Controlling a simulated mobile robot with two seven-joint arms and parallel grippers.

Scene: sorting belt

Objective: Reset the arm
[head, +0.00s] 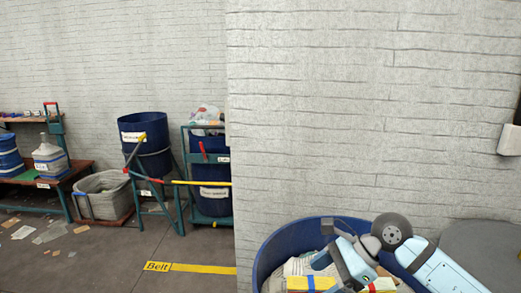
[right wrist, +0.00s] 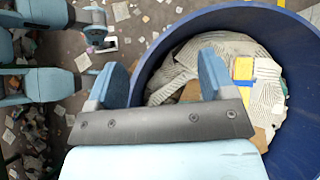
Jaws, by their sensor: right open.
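My right arm comes in from the lower right of the head view. Its gripper (head: 335,262) is over the near blue round bin (head: 268,258). In the right wrist view the two blue fingers of this gripper (right wrist: 162,82) stand wide apart with nothing between them. The bin (right wrist: 300,135) lies beyond and to the right of the fingers, and one finger overlaps its opening. It holds crumpled striped paper (right wrist: 205,52) and a yellow, blue and red piece (right wrist: 243,70).
A pale brick wall (head: 370,120) rises behind the bin. At the left stand a dark blue bin (head: 155,160), a grey basket (head: 103,190) and a low brown bench (head: 75,172). Paper scraps litter the floor near a yellow strip (head: 200,268) marked "Belt".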

